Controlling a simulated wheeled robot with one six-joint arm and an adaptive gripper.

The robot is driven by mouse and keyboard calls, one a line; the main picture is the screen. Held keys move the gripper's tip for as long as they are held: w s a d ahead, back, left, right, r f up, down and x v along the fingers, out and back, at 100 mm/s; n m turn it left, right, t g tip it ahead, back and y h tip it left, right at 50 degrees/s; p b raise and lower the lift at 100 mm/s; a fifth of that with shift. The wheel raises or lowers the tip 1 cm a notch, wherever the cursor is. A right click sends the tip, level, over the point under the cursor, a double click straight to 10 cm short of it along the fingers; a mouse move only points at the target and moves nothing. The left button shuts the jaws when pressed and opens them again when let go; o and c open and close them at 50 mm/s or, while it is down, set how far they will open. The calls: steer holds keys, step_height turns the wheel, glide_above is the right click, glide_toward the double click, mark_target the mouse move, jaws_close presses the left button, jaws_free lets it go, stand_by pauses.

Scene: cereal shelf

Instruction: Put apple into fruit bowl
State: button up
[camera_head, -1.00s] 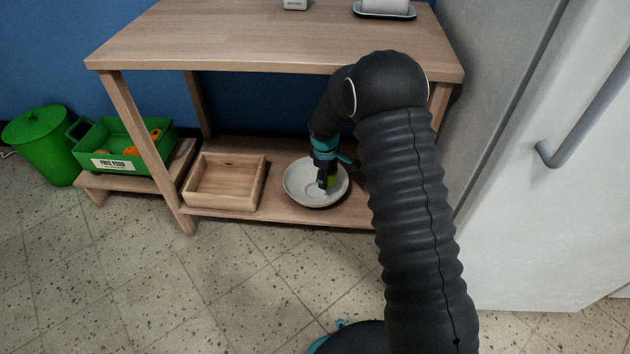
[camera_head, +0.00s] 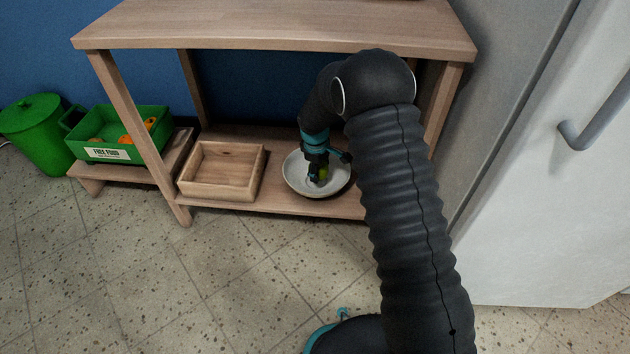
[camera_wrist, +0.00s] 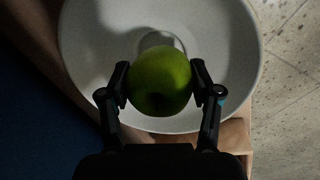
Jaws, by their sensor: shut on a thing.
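A green apple (camera_wrist: 160,82) is held between the two fingers of my gripper (camera_wrist: 165,90) in the wrist view. It is partly hidden by the fingers in the head view (camera_head: 323,173). The white fruit bowl (camera_head: 294,184) stands on the lower shelf of the wooden table. It fills much of the wrist view behind the apple (camera_wrist: 90,60). My gripper, also in the head view (camera_head: 317,176), points down over the bowl and is shut on the apple. I cannot tell whether the apple touches the bowl.
An empty wooden tray (camera_head: 220,190) stands left of the bowl on the lower shelf (camera_head: 270,205). The tabletop (camera_head: 280,25) lies above. A green crate (camera_head: 112,152) with orange fruit and a green bin (camera_head: 40,135) are at left. A fridge (camera_head: 540,180) is at right.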

steer(key=shift+f, duration=0.1)
steer(key=o, duration=1.3)
steer(key=shift+s+a+r, duration=0.1)
steer(key=shift+s+r, duration=0.1)
steer(key=shift+r, duration=1.05)
steer(key=shift+s+a+r, duration=0.1)
steer(key=shift+s+r, duration=0.1)
steer(key=shift+r, duration=1)
steer(key=shift+s+a+r, duration=0.1)
steer(key=shift+s+r, duration=0.1)
steer(key=shift+r, duration=1.05)
